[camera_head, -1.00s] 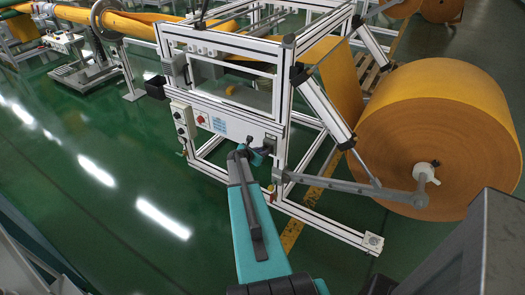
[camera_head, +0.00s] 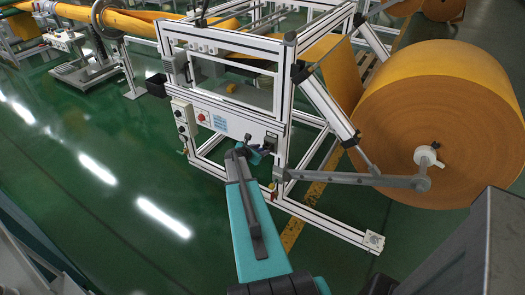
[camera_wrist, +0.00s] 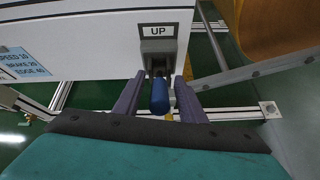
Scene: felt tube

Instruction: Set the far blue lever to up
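The blue lever (camera_wrist: 159,96) is below a grey bracket (camera_wrist: 158,48) on a white panel, under a plate reading "UP" (camera_wrist: 158,31). Its blue grip points down and toward the camera in the wrist view; its exact tilt is hard to tell. My gripper (camera_wrist: 159,80) is open, with one dark finger on each side of the blue grip and gaps showing between. In the head view my gripper (camera_head: 246,150) is at the lower right of the machine's white panel, hiding most of the lever. A second blue lever is not clearly seen.
A control box with a red button (camera_head: 202,117) is left of my gripper on the white frame (camera_head: 283,90). A large orange roll (camera_head: 440,125) with a grey bar (camera_head: 350,178) stands on the right. Green floor (camera_head: 110,220) is clear at left.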

